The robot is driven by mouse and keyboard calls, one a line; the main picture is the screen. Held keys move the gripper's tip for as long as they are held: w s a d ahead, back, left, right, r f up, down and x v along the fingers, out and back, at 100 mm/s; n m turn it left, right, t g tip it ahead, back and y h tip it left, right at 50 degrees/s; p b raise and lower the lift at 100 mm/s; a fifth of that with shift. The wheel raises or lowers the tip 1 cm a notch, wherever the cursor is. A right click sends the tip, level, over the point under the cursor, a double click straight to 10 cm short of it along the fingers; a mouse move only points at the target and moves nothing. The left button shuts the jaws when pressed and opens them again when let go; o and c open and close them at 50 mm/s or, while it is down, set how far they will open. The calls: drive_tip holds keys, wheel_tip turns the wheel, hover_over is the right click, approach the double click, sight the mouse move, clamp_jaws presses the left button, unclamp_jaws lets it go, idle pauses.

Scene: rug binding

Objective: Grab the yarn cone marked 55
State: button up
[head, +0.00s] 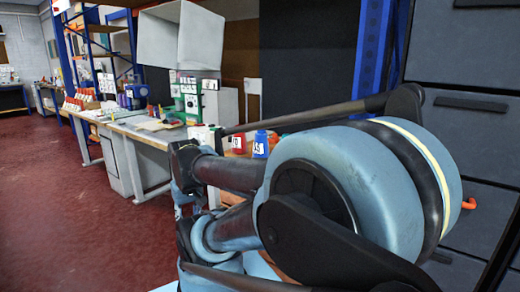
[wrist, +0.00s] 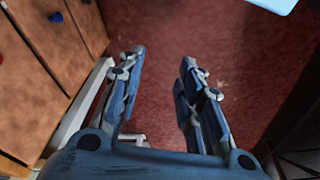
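Several labelled, cone-like items stand on the long workbench (head: 148,138) in the head view. A blue one (head: 260,144) and a red one (head: 238,143) with white number tags show just behind my arm. A purple one (head: 122,100) stands farther left. The tags are too small to read surely, so I cannot tell which cone is marked 55. My gripper (wrist: 163,56) is open and empty in the wrist view, its fingers apart above the red floor, with no cone between or near them. My arm hides part of the bench in the head view.
Grey drawers (head: 468,60) stand close at right in the head view. A white hood (head: 180,37) hangs over the bench. The red floor (head: 70,215) at left is clear.

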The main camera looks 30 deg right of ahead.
drive_tip(key=o, duration=1)
drive_tip(key=shift+d+r+m, duration=0.15)
drive_tip(key=shift+r, duration=0.45)
drive_tip(key=shift+d+r+m, duration=0.15)
drive_tip(key=shift+r, duration=0.4)
drive_tip(key=w+d+r+m, duration=0.3)
drive_tip(key=w+r, duration=0.2)
drive_tip(key=r, duration=0.2)
wheel_tip(320, 180, up, 19)
drive_tip(key=m+g, duration=0.2)
drive_tip(key=m, duration=1.4)
hover_over(260, 143)
drive_tip(key=w+d, duration=0.2)
drive_tip(key=w, duration=0.1)
drive_tip(key=f, duration=1.6)
drive_tip(key=shift+s+a+f, duration=0.15)
drive_tip(key=shift+s+f, duration=0.1)
